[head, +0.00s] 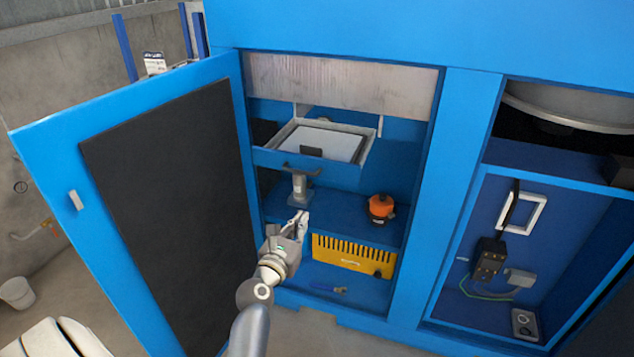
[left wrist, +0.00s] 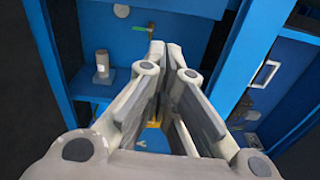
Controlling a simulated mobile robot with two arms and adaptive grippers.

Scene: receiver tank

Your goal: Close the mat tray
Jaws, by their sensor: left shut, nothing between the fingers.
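The mat tray (head: 335,174) is a blue drawer with a pale rim, pulled out from the upper part of the open blue cabinet. A light grey mat (head: 325,142) with a dark patch lies in it. A dark handle (head: 300,170) is on its front. My left gripper (head: 299,218) is below and in front of the tray, apart from it, its fingers pointing into the cabinet. Its fingers (left wrist: 165,50) are together and empty in the left wrist view. I cannot make out the tray clearly in that view. My right gripper is out of view.
The black-panelled cabinet door (head: 165,210) stands open at left. A grey cylinder (head: 301,190) and an orange-topped item (head: 381,207) stand on the shelf below the tray. A yellow slotted box (head: 350,255) sits lower. A blue post (head: 447,200) bounds the opening at right.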

